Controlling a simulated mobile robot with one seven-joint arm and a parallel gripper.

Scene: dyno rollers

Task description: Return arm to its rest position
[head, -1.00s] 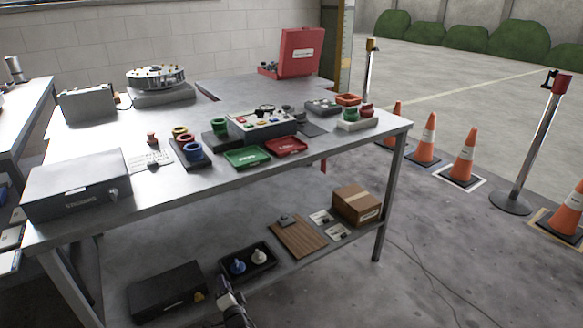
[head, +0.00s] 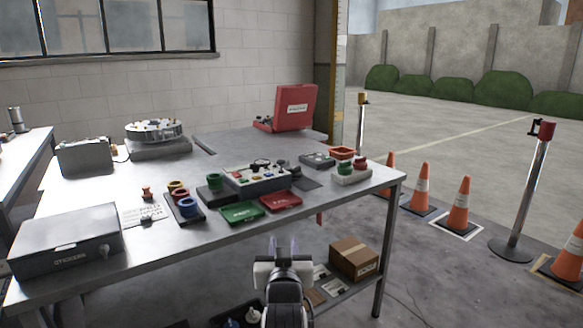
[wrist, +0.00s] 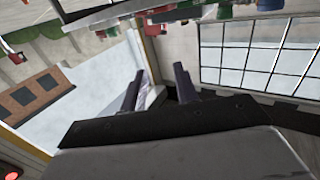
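My gripper (head: 283,245) is in the lower middle of the head view, in front of the table's front edge, with its two fingers pointing up. The fingers stand apart with a clear gap between them. In the wrist view, my gripper (wrist: 157,82) shows two dark fingers spread apart with nothing held between them. My arm rises from the bottom of the head view and hides part of the lower shelf. The wrist view is tilted and shows windows, a wall and the yard.
The metal table (head: 200,252) carries a grey case (head: 65,240), a green tray (head: 241,212), a red tray (head: 280,202) and a control box (head: 257,178). A cardboard box (head: 353,258) sits on the lower shelf. Traffic cones (head: 458,205) and a post (head: 525,195) stand right.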

